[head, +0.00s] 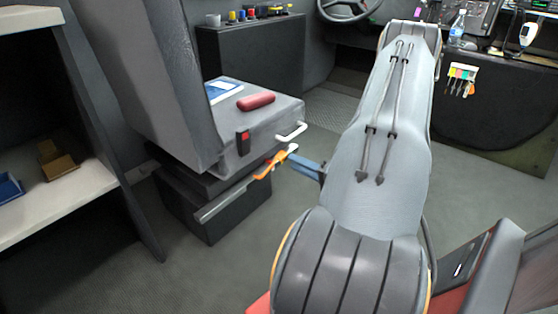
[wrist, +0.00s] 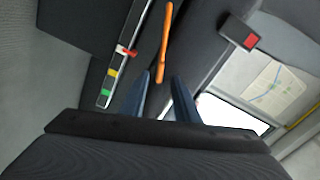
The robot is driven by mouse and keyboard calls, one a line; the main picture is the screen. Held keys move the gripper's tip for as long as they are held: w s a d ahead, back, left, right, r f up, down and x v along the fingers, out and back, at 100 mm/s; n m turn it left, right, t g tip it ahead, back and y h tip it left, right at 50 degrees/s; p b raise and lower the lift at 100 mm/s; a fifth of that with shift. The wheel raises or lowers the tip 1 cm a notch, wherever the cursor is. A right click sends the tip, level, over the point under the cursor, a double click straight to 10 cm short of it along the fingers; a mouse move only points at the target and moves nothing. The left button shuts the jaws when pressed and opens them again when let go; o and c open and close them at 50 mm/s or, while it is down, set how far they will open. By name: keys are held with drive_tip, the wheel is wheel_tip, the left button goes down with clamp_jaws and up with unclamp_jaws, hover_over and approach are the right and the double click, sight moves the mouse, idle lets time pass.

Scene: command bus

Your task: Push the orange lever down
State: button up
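The orange lever (head: 272,163) sticks out from the side of the grey seat, below the cushion. In the wrist view the lever (wrist: 165,40) is a slim orange bar, and its near end shows between my two fingertips. My gripper (head: 297,160) is beside the lever, at its right end in the head view. In the wrist view its blue fingers (wrist: 163,77) are apart, with a gap on both sides of the lever. I cannot tell whether either finger touches it. My arm hides part of the floor behind.
The seat cushion (head: 262,112) carries a red case (head: 256,101). A white handle (head: 291,132) juts out just above the lever. A strip with green, yellow and red marks (wrist: 112,72) runs beside the lever. A shelf (head: 60,205) stands at left; floor in front is clear.

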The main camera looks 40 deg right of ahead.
sight(285, 158)
drive_tip(key=w+b, duration=0.1)
drive_tip(key=w, duration=0.1)
drive_tip(key=w+b, duration=0.1)
drive_tip(key=w, duration=0.1)
drive_tip(key=w+a+b, duration=0.1)
drive_tip(key=w, duration=0.2)
clamp_jaws()
